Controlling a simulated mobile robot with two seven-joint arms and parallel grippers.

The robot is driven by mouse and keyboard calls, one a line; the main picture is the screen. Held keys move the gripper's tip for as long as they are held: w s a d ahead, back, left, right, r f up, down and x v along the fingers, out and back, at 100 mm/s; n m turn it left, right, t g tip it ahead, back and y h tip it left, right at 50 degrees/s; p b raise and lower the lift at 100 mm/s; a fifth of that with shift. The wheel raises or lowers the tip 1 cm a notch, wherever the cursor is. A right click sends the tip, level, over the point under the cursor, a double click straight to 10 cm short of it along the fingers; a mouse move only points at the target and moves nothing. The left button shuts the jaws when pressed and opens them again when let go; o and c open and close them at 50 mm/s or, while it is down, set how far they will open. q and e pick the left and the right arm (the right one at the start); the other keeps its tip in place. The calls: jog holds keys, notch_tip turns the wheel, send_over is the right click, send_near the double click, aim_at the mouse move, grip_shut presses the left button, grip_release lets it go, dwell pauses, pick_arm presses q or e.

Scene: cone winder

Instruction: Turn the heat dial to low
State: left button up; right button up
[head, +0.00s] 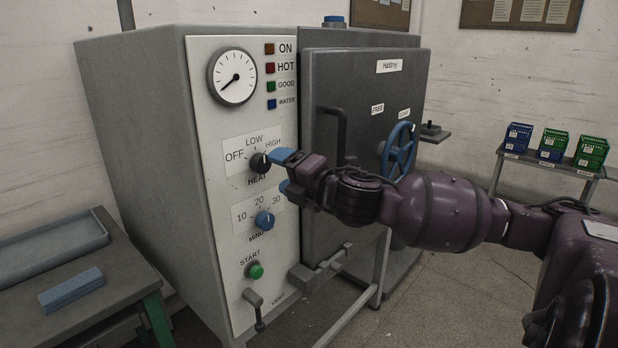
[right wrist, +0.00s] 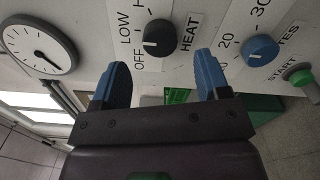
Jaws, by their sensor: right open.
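The heat dial (head: 260,162) is a dark round knob on the white front panel, with OFF at its left, LOW above and HIGH at its upper right. It also shows in the right wrist view (right wrist: 160,37), in front of my fingers; I cannot tell its exact setting. My right gripper (head: 281,171) is open, with its blue fingers just right of the dial in the head view. In the right wrist view the gripper (right wrist: 163,64) is empty, its fingers spread on either side of the dial's line and apparently short of it. My left gripper is not in view.
Below the heat dial sit the blue minutes dial (head: 264,221), the green start button (head: 255,270) and a vent lever (head: 254,305). A round gauge (head: 232,77) is above. The door with a blue handwheel (head: 399,151) stands right, behind my arm.

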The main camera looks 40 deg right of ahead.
jog(key=shift+s+d+p, duration=0.2)
jog(key=shift+s+p, duration=0.45)
jog(key=shift+s, duration=2.25)
jog(key=s+f+m+g, duration=0.2)
jog(key=f+m, duration=0.4)
jog(key=f, duration=0.6)
jog(key=s+f+m+g, duration=0.1)
jog(key=s+f+m, duration=0.2)
jog(key=f+m, duration=0.65)
jog(key=s+a+f+m+g, duration=0.1)
jog(key=s+a+f+m, duration=0.1)
jog(key=s+a+f, duration=0.2)
jog(key=s+a+f+m+g, duration=0.1)
jog(key=s+a+f, duration=0.3)
jog(key=f, duration=0.5)
jog(key=s+a+f+m+g+h, duration=0.1)
jog(key=s+a+f+m+g, duration=0.1)
jog(key=s+f, duration=0.4)
jog(key=shift+a+f+m, duration=0.45)
jog(key=shift+a+f, duration=0.25)
jog(key=shift+a, duration=0.2)
